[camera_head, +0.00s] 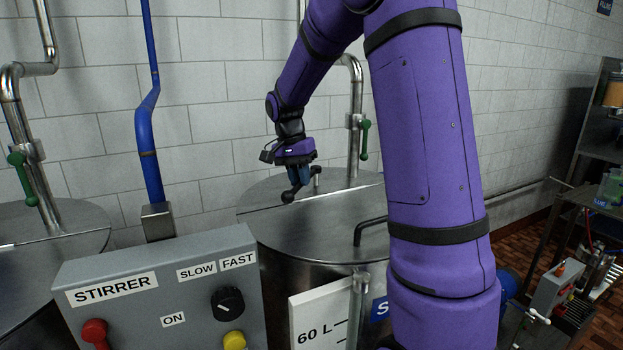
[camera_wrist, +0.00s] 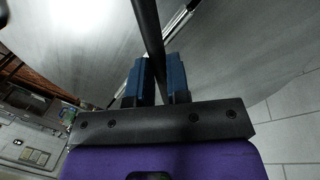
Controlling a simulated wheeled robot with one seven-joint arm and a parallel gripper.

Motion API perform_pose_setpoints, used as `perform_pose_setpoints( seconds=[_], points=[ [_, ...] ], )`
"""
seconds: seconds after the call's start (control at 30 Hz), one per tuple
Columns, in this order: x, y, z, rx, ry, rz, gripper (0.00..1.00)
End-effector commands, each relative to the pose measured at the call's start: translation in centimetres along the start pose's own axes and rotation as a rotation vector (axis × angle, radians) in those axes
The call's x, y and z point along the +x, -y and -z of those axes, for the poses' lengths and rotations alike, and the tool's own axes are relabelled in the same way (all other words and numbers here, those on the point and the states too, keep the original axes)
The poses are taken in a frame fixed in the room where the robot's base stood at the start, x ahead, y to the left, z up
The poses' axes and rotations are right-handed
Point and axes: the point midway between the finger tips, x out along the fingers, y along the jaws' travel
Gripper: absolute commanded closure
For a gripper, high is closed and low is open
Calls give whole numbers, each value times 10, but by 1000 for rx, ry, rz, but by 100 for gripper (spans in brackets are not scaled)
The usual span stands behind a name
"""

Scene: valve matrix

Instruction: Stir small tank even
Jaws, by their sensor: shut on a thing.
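The small steel tank (camera_head: 290,222) stands in the middle of the head view, with a 60 L scale plate (camera_head: 318,318) on its front. A partly hidden blue label starting with S (camera_head: 380,309) is beside the plate. My gripper (camera_head: 297,180) is over the tank's lid, its blue fingers shut on a dark rod. In the wrist view, the dark rod (camera_wrist: 148,35) runs between the blue fingers (camera_wrist: 156,75). In the head view a dark round end (camera_head: 288,197) shows just below the fingers. The tank's inside is hidden.
A grey STIRRER box (camera_head: 165,290) has a black knob (camera_head: 228,304), a red button (camera_head: 95,333) and a yellow button (camera_head: 235,341). Pipes with green valve handles (camera_head: 364,139) rise behind the tanks. Another tank (camera_head: 55,255) is at left. A cart (camera_head: 570,300) stands at right.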

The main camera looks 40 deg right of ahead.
Motion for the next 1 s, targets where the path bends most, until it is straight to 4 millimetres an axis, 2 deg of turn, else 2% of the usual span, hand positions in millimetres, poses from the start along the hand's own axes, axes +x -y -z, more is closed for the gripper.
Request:
perform_pose_setpoints(
  seconds=[0.5, 0.7, 1.0],
  points=[
    [-10, 50, 14, 465, 91, 2, 100],
    [-13, 62, 23, 607, 119, 3, 100],
    [-15, 72, 32, 732, 144, 4, 100]
  ],
)
